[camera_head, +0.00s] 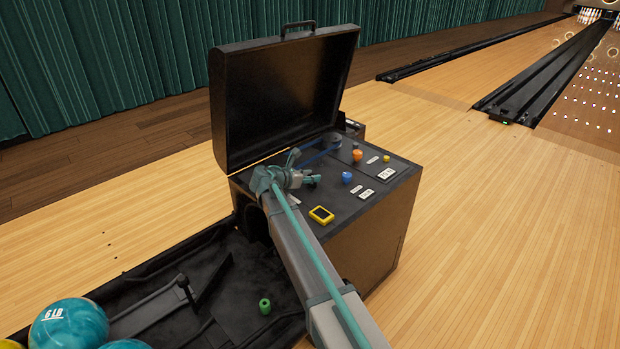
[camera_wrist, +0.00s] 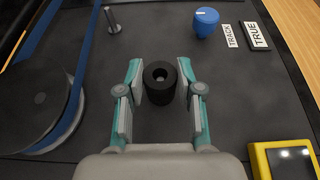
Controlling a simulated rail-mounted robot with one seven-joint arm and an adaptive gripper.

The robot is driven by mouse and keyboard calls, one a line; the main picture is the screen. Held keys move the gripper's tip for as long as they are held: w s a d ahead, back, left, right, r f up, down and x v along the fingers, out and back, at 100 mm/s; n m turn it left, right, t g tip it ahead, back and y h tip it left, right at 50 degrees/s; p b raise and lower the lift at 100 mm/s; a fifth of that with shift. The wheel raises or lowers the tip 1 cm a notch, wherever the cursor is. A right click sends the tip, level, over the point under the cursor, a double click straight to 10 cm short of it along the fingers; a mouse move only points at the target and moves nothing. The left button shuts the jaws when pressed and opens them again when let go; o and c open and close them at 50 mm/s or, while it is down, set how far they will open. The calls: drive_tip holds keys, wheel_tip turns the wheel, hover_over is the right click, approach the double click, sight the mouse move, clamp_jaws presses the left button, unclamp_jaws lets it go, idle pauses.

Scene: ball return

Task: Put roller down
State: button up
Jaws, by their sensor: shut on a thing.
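The roller (camera_wrist: 160,82) is a short black cylinder with a hole in its top. In the wrist view it stands between the fingertips of my gripper (camera_wrist: 159,84), which is shut on it. It is over the dark top panel of the machine (camera_wrist: 215,65); I cannot tell whether its base touches the panel. In the head view my gripper (camera_head: 305,172) is low over the machine's panel (camera_head: 345,203), and the roller cannot be made out there. A metal peg (camera_wrist: 112,20) stands bare at the upper left in the wrist view.
A dark pulley (camera_wrist: 42,105) with a blue belt (camera_wrist: 72,110) is at left in the wrist view. A blue knob (camera_wrist: 206,22) and a yellow-framed device (camera_wrist: 285,158) are at right. The open lid (camera_head: 285,95) rises behind the panel. A green cylinder (camera_head: 265,306) lies in the ball tray.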

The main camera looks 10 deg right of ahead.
drive_tip(key=shift+f, duration=0.1)
drive_tip(key=o, duration=1.2)
drive_tip(key=shift+c, duration=0.2)
drive_tip(key=p+v, duration=0.1)
drive_tip(key=v, duration=1.1)
drive_tip(key=shift+r, duration=0.25)
drive_tip(key=shift+f, duration=0.1)
